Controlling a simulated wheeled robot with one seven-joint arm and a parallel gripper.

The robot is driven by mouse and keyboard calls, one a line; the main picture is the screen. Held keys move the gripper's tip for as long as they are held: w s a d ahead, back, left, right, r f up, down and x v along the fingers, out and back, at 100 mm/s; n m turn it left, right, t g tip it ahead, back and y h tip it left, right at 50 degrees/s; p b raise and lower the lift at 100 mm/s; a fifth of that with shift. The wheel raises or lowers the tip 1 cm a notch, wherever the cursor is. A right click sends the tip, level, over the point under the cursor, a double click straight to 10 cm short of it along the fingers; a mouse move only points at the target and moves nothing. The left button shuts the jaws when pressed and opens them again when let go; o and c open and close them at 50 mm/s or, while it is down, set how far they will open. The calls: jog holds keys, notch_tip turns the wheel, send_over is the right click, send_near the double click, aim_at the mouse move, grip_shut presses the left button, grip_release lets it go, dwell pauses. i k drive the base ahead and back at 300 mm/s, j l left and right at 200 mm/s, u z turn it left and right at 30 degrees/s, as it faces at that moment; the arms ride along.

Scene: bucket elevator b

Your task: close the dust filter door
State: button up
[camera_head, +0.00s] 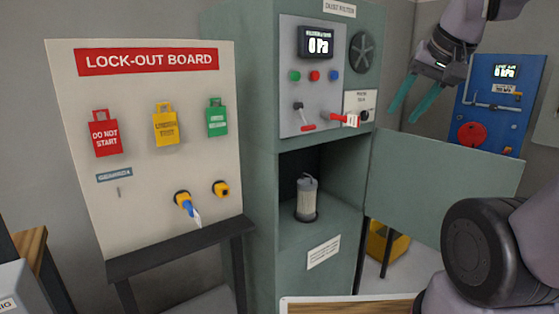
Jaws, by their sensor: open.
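The dust filter cabinet (256,150) is a tall grey-green box in the middle of the view. Its door (445,178) is a flat green panel that stands open, swung out to the right from the compartment's right edge. My arm hides part of the door's lower right.
A lock-out board (150,185) with red, yellow and green tags stands on the left. The cabinet's upper panel has a display, buttons and a red-handled switch (343,119). A blue panel (500,105) is behind at the right. A yellow bin (386,244) sits under the door.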

aim_at(414, 181)
jog(key=i+l, duration=0.1)
jog(key=l, duration=1.8)
jog(key=k+z, duration=0.05)
